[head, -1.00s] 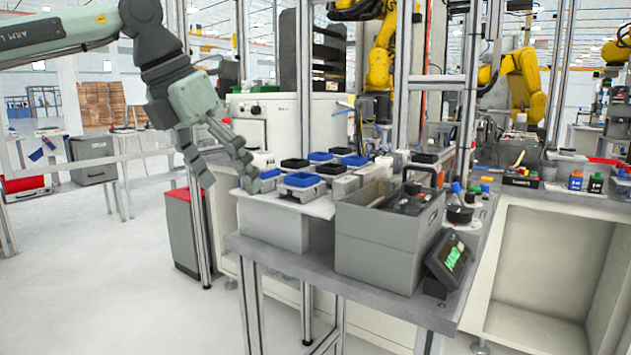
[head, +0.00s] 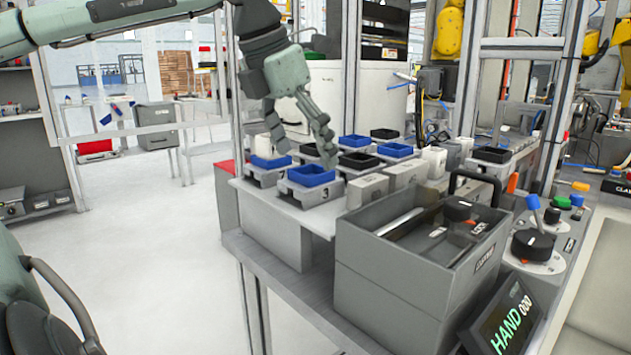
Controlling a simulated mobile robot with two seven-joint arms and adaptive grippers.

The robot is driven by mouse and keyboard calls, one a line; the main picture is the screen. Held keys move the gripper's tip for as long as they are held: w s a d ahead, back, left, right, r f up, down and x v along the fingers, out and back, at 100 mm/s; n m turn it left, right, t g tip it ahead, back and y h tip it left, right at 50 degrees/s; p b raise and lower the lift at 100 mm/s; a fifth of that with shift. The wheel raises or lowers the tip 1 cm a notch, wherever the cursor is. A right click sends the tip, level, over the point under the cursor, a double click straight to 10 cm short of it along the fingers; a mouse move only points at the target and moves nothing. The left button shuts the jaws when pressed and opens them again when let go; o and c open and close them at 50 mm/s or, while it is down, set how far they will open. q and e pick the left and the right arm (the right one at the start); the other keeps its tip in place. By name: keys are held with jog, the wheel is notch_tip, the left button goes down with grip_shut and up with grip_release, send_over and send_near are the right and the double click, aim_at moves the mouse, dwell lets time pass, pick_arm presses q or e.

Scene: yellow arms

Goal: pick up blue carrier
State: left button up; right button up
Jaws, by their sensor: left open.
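Several blue carriers sit in grey holders on a raised pale platform (head: 275,212). The nearest blue carrier (head: 311,176) is in the holder marked 3. Another blue carrier (head: 271,163) is to its left, one (head: 354,141) is behind, and one (head: 395,150) is to the right. My left gripper (head: 306,158) is open and empty, its fingers pointing down over the front-left carriers. One finger hangs just behind the nearest carrier; I cannot tell whether it touches. My right gripper is not in view.
Black carriers (head: 358,160) stand among the blue ones. A grey bin (head: 395,285) with tools and a tall handle is in front right, beside a HAND display (head: 508,318). A metal post (head: 349,70) rises behind. Open floor lies left.

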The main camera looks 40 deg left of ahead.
aim_at(311, 171)
pick_arm(q)
jog(key=x, duration=0.4)
jog(key=shift+a, duration=0.35)
jog(key=shift+w+f+p, duration=0.3)
jog(key=shift+f, duration=0.15)
jog(key=shift+c, duration=0.7)
jog(key=c, duration=1.3)
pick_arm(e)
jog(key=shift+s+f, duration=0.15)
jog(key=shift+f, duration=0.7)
pick_arm(q)
jog(key=shift+r, duration=0.15)
jog(key=shift+c, duration=0.2)
